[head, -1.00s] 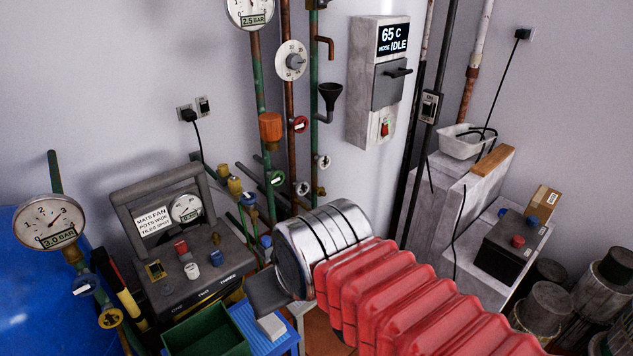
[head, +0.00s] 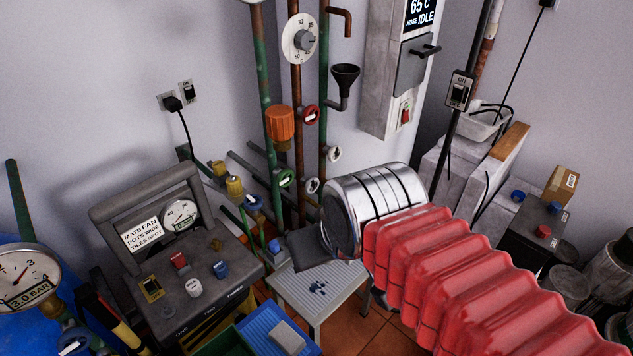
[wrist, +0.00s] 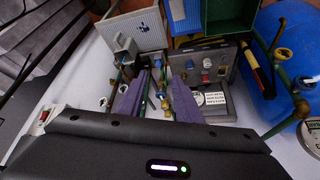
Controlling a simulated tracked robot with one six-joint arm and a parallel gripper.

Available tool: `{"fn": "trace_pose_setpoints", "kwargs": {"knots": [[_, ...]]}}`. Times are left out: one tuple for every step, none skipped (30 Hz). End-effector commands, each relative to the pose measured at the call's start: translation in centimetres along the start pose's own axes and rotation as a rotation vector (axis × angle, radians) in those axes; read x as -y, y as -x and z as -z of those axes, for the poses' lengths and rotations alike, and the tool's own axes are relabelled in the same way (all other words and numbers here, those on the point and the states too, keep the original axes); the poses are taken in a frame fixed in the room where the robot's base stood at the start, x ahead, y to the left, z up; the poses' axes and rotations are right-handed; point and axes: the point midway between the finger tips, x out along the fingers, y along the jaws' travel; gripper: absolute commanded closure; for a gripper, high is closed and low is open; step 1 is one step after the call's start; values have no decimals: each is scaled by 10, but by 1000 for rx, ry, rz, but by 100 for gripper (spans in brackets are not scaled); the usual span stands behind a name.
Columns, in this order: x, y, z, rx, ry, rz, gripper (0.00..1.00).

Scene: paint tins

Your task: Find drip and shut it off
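No falling drop is clear in either view. A brown spout (head: 341,20) hangs above a black funnel (head: 345,78). A dark blue mark, perhaps liquid, shows on a grey stool top (head: 340,290); it also appears in the wrist view. My gripper (wrist: 159,80) is open, its purple fingers apart, facing the small valves and pipes. Contact is unclear. My arm covers part of the head view.
A grey panel box (head: 205,285) with coloured knobs stands left. A blue drum (wrist: 283,60) and a pressure gauge (head: 25,280) are beside it. A wall unit (head: 395,75) reads 65 C, IDLE. Concrete blocks, a white basin (head: 485,122) and tins stand right.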

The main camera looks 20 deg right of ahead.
Motion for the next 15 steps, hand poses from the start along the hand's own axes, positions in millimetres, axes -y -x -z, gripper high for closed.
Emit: {"fn": "trace_pose_setpoints", "kwargs": {"knots": [[0,0,0,0,0,0,69],[0,0,0,0,0,0,69],[0,0,0,0,0,0,69],[0,0,0,0,0,0,69],[0,0,0,0,0,0,69],[0,0,0,0,0,0,69],[0,0,0,0,0,0,69],[0,0,0,0,0,0,69],[0,0,0,0,0,0,68],[0,0,0,0,0,0,66],[0,0,0,1,-1,1,64],[0,0,0,3,-4,2,61],[1,-1,0,6,-7,4,59],[1,-1,0,11,-13,8,57],[2,-3,1,19,-23,14,54]]}}
